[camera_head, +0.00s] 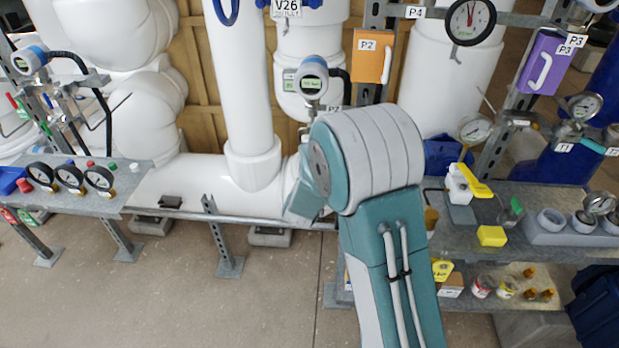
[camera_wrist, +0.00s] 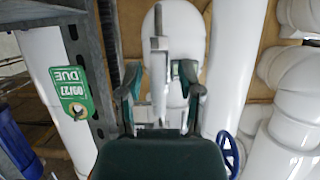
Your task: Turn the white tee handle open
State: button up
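In the wrist view my gripper (camera_wrist: 161,76) is open, its two dark green fingers spread apart. A slim pale upright piece with a wider block (camera_wrist: 159,44) shows between the fingers, in front of a white pipe. It looks like the white tee handle, but I cannot be sure. I see a gap on each side of it, and its depth relative to the fingertips is unclear. In the head view my grey and teal arm covers the middle of the scene and hides my gripper and the handle.
A green tag (camera_wrist: 73,92) hangs on a grey upright left of my gripper in the wrist view; a blue handwheel (camera_wrist: 228,152) is at lower right. In the head view, a gauge bench (camera_head: 125,192) stands left and a cluttered shelf (camera_head: 560,196) right.

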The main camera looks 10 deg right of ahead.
jog(key=shift+r, duration=0.15)
jog(key=shift+r, duration=0.1)
jog(key=v, duration=1.1)
jog(key=shift+s+a, duration=0.2)
jog(key=shift+s, duration=0.2)
